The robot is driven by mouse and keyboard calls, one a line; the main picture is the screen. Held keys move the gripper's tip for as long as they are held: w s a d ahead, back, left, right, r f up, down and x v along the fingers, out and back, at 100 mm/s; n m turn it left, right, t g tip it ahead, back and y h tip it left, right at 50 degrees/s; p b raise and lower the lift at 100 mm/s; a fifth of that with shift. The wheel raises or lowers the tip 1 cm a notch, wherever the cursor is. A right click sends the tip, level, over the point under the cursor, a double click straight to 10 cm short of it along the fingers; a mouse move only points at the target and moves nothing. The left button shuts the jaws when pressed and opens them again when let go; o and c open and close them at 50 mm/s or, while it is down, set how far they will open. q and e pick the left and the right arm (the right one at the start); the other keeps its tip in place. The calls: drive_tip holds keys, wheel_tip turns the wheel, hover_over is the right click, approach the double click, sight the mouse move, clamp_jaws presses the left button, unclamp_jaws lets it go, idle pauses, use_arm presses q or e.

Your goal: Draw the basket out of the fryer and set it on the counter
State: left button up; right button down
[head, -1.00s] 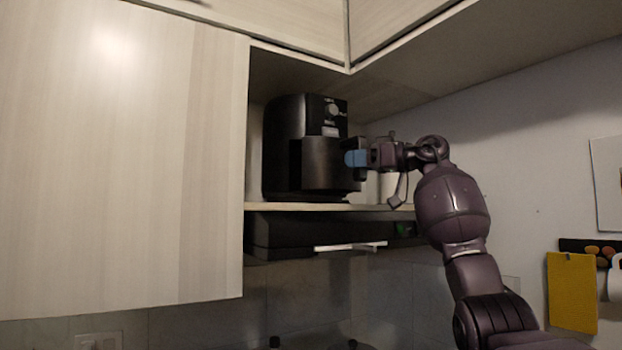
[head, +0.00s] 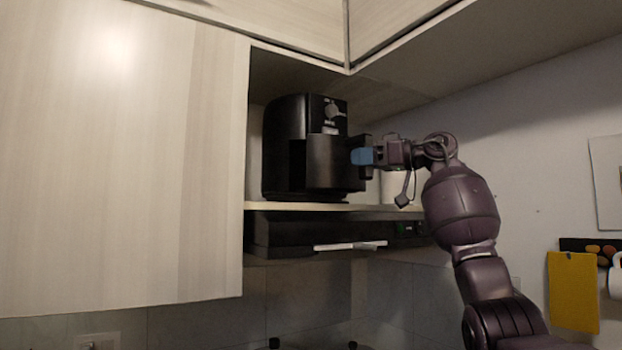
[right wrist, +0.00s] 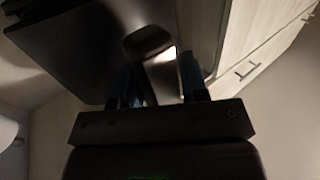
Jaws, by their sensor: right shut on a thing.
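The black fryer (head: 287,150) stands on a shelf inside the open cabinet. Its basket (head: 332,162) sticks partly out of the fryer's front, with its handle facing right. My right gripper (head: 362,157) has its blue fingers shut on the basket handle. In the right wrist view the fingers (right wrist: 160,82) straddle the handle (right wrist: 162,72), with the dark basket (right wrist: 85,45) beyond. The fingers hide most of the handle in the head view. My left gripper is not in view.
The fryer's shelf (head: 290,207) is narrow, with a black range hood (head: 290,235) below it. A pale cabinet door (head: 120,160) fills the left. A white object (head: 392,188) stands behind my right gripper. A yellow sheet (head: 572,290) hangs at the right.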

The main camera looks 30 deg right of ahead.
drive_tip(key=shift+s+d+f+b, duration=0.1)
drive_tip(key=shift+s+b, duration=0.65)
drive_tip(key=shift+s, duration=1.1)
drive_tip(key=shift+s+d+b, duration=0.15)
drive_tip(key=shift+s+b, duration=0.15)
drive_tip(key=shift+s, duration=1)
drive_tip(key=shift+s+d+b, duration=0.1)
drive_tip(key=shift+s+b, duration=0.2)
drive_tip(key=shift+s, duration=1.35)
idle(0.5)
